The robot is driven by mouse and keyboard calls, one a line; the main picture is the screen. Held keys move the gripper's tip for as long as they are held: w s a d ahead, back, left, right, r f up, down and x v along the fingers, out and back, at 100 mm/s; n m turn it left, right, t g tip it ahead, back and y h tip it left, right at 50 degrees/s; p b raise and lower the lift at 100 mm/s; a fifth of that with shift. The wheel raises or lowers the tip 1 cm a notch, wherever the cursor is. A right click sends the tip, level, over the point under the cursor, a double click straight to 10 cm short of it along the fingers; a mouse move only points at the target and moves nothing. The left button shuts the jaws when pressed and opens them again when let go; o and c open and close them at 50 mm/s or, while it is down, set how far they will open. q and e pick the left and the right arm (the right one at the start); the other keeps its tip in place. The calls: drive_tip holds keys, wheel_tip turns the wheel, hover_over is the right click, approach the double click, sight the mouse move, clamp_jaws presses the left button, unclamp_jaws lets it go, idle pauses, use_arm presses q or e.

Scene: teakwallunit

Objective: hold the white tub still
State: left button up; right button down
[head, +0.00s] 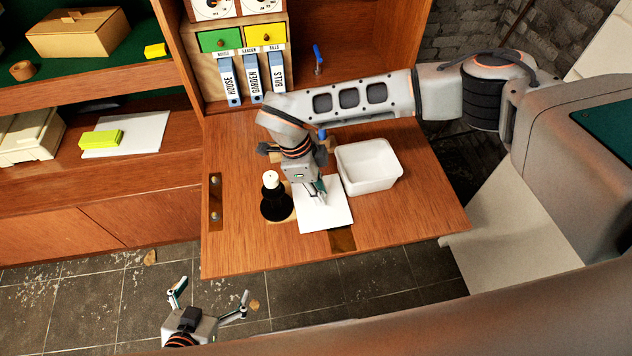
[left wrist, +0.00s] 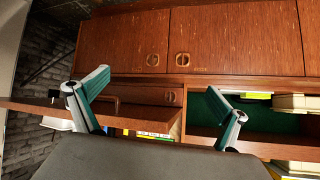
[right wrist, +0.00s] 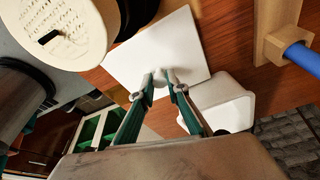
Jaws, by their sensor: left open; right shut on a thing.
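The white tub (head: 368,165) stands upright and open on the wooden flap, right of a white sheet (head: 322,212). It also shows in the right wrist view (right wrist: 235,100), partly behind a finger. My right gripper (head: 321,190) points down over the sheet, left of the tub. In the right wrist view its fingertips (right wrist: 161,78) come together on a small pale thing that I cannot make out clearly. The tips look apart from the tub's walls. My left gripper (head: 209,294) is open and empty, low in front of the flap; its spread fingers show in the left wrist view (left wrist: 158,85).
Upright binders (head: 252,80) and small drawers (head: 220,40) stand behind. A blue-handled tool (head: 318,55) is at the back. The flap's right front corner is clear.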

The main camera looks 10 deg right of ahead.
sight(306, 201)
drive_tip(key=shift+s+f, duration=0.1)
drive_tip(key=shift+f, duration=0.25)
drive_tip(key=shift+s+r, duration=0.15)
drive_tip(key=shift+f, duration=0.25)
use_arm(q)
drive_tip(key=shift+w, duration=0.25)
use_arm(e)
drive_tip(key=c, duration=2)
unclamp_jaws()
drive_tip(key=shift+r, duration=0.1)
drive_tip(key=shift+o, duration=0.2)
drive_tip(key=shift+r, duration=0.25)
use_arm(q)
drive_tip(key=shift+w, duration=0.1)
use_arm(e)
drive_tip(key=v, duration=1.1)
drive_tip(key=shift+r, duration=0.4)
drive_tip(key=shift+a, duration=0.1)
